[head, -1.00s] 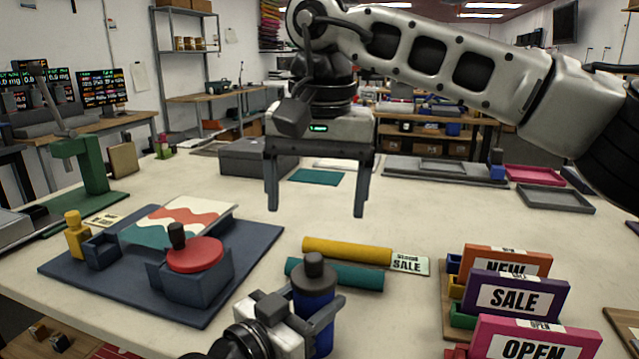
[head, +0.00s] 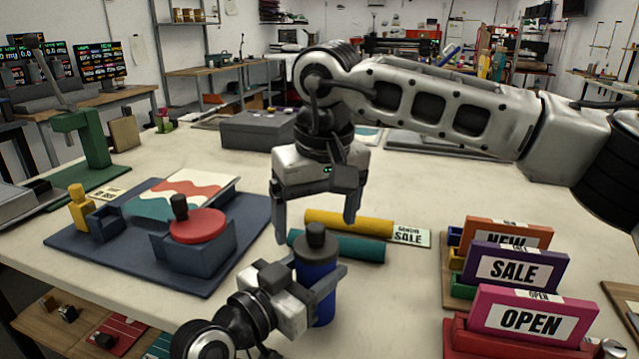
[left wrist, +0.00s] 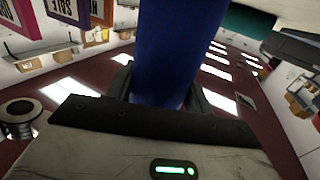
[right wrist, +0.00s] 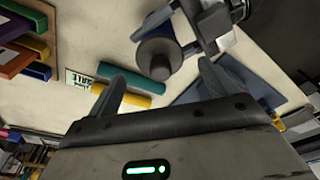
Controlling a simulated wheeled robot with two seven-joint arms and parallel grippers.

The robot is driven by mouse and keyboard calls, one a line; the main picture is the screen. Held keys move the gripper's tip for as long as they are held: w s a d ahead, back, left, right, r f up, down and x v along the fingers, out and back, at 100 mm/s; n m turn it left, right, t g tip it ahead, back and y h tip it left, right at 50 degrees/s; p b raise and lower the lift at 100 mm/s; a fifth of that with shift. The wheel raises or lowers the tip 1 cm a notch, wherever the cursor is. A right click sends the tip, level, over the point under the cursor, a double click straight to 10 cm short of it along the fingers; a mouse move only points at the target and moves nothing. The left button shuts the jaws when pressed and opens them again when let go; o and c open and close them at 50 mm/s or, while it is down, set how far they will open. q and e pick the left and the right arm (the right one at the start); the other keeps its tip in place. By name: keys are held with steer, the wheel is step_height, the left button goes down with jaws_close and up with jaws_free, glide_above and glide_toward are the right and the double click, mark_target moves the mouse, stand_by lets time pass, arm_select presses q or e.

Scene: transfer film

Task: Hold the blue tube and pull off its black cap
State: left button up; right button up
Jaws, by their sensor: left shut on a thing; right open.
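The blue tube (head: 318,290) stands upright near the front of the table with its black cap (head: 316,238) on top. My left gripper (head: 322,282) is shut around the tube's body; the blue body fills the space between its fingers in the left wrist view (left wrist: 170,60). My right gripper (head: 314,225) is open and empty, fingers pointing down, above and behind the cap. In the right wrist view the black cap (right wrist: 159,56) shows beyond the open fingers (right wrist: 160,85), apart from them.
Yellow (head: 348,223) and teal (head: 345,246) rolls lie just behind the tube. A sign rack (head: 452,300) with SALE and OPEN signs stands at right. A dark blue mat (head: 120,262) with a red round pad (head: 198,226) lies at left.

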mark_target(313, 223)
steer(key=shift+w+a+f, duration=0.1)
steer(key=shift+w+f, duration=0.05)
steer(key=shift+f, duration=1.1)
steer(key=c, duration=1.2)
steer(key=shift+r, duration=0.3)
steer(key=shift+r, duration=0.85)
steer(key=shift+r, duration=2.05)
arm_select(q)
steer(key=o, duration=1.5)
steer(key=shift+c, duration=0.2)
